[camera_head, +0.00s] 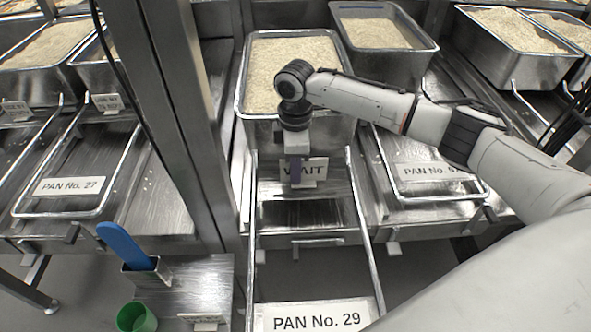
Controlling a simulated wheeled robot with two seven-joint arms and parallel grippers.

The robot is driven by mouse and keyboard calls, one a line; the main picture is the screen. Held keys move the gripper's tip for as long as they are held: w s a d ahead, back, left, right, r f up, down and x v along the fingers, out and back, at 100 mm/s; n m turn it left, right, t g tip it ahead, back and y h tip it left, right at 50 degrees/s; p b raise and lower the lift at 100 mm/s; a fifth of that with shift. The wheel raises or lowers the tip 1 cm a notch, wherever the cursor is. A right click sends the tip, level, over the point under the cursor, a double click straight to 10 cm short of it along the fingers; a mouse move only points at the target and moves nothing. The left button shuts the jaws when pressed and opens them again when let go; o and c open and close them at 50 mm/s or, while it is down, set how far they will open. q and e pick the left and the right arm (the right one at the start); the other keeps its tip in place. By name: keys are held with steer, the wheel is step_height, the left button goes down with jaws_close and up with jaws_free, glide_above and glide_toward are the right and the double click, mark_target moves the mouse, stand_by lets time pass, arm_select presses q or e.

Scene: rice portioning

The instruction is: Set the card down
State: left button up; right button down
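A white card with black lettering, partly covered but ending in "AIT" (318,168), is upright in front of the middle rice pan (250,105). My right gripper (295,172) points down from above and overlaps the card's left part. A small pale foot shows at the card's lower edge. I cannot tell whether the fingers are closed on the card or only in front of it. My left gripper is out of view.
A pulled-out rack labelled PAN No. 29 (318,316) lies in front. Racks with labels stand left (68,186) and right (430,171). A blue-handled tool (124,245) stands in a metal holder near a green cup (137,318). A steel post (180,110) rises left of the pan.

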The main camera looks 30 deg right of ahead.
steer(key=shift+f, duration=0.1)
steer(key=c, duration=2)
jaws_free()
step_height(320, 180, up, 12)
steer(key=shift+r, duration=0.15)
